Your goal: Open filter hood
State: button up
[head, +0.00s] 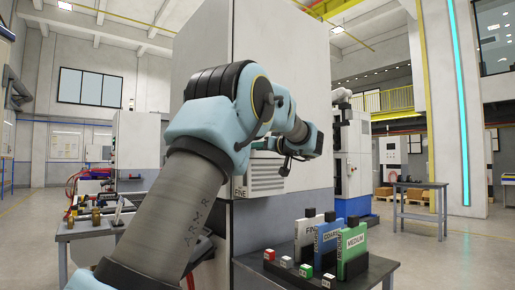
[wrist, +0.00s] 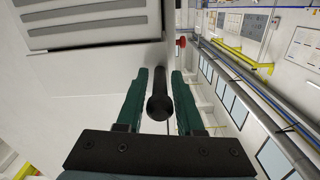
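The filter hood (head: 267,176) is a pale box with slatted vents on the side of the tall white cabinet. My arm covers its upper part in the head view. In the wrist view the hood (wrist: 85,75) fills the upper left, with grey slats. A black bar handle with a round end (wrist: 160,106) points toward the wrist camera. My gripper (wrist: 160,73) is open, with one green finger on each side of the handle. Small gaps show between the fingers and the bar, so it does not look gripped. The hood looks shut against the cabinet.
A dark table (head: 345,277) below the hood holds upright filter cards, the green one (head: 352,250) marked medium, and small coloured blocks. A side bench (head: 92,228) with tools stands at the left. Open floor lies at the right.

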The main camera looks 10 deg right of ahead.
grip_shut()
dwell(1.1)
